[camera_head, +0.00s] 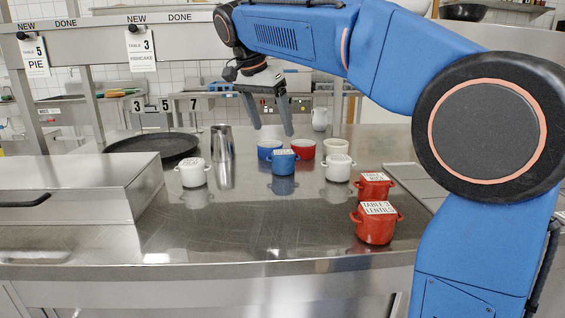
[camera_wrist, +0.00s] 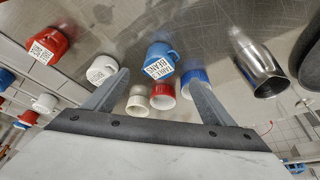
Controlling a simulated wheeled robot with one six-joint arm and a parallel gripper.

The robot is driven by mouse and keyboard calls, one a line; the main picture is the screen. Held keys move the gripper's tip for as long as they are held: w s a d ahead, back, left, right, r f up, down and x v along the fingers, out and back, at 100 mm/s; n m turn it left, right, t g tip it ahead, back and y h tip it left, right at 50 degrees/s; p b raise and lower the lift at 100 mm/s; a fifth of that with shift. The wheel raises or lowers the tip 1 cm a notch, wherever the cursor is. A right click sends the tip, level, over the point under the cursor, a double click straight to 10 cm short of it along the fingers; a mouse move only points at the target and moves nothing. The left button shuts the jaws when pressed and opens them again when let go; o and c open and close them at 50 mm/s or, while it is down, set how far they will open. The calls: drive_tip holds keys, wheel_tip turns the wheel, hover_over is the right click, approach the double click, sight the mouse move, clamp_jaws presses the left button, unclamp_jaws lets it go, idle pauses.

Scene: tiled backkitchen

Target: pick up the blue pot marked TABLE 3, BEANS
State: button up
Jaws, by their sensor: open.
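The blue pot (camera_head: 284,164) with a white label on its lid stands on the steel counter (camera_head: 250,220), in the middle. In the wrist view the blue pot (camera_wrist: 163,52) shows above the gap between my fingers, and its label appears to read TABLE 3, BEANS. My gripper (camera_head: 268,115) is open and empty, pointing down above and a little behind the pots in the head view. Its two fingers also show in the wrist view (camera_wrist: 155,95), apart from the pot.
Red pots (camera_head: 376,228) (camera_head: 375,187) stand at the right front. White pots (camera_head: 193,174) (camera_head: 338,168) flank the blue one. Blue (camera_head: 268,150), red (camera_head: 303,150) and cream (camera_head: 336,147) bowls sit behind it. A steel pitcher (camera_head: 222,144) and a dark pan (camera_head: 150,147) are left. The front middle counter is clear.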

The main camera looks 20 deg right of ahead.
sight(281, 153)
drive_tip(key=x, duration=1.3)
drive_tip(key=shift+f, duration=0.35)
drive_tip(key=c, duration=1.4)
